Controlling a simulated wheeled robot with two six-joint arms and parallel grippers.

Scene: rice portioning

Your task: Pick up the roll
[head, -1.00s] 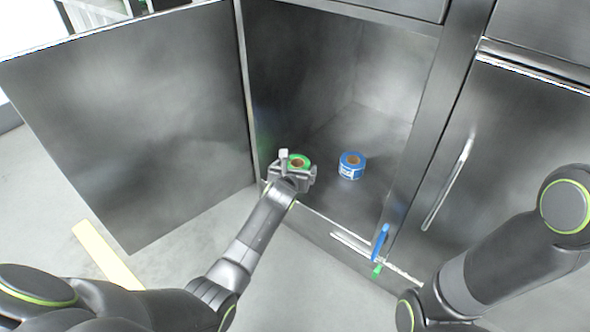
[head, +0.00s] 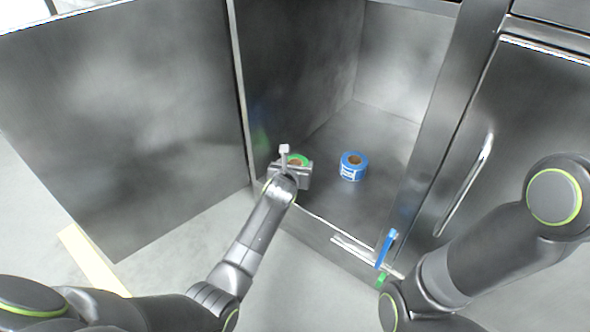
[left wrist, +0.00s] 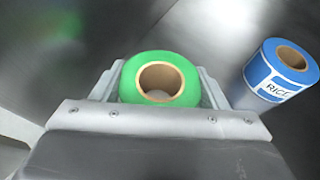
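A green roll (left wrist: 178,60) with a brown core lies on the cabinet floor inside the open cabinet; in the head view only its upper part (head: 297,158) shows behind my left gripper (head: 290,163). In the left wrist view my left gripper (left wrist: 165,90) has one finger on each side of the green roll. The fingers are apart and close to its sides; contact is not clear. A blue roll (head: 353,167) with a white label stands to the right, apart from the gripper. It also shows in the left wrist view (left wrist: 280,72), labelled "RICE".
The open cabinet door (head: 120,120) stands to the left. The closed door with a handle (head: 465,185) is on the right. A blue strip (head: 386,250) and a green piece (head: 381,280) are at the cabinet's front right edge. The cabinet floor behind the rolls is clear.

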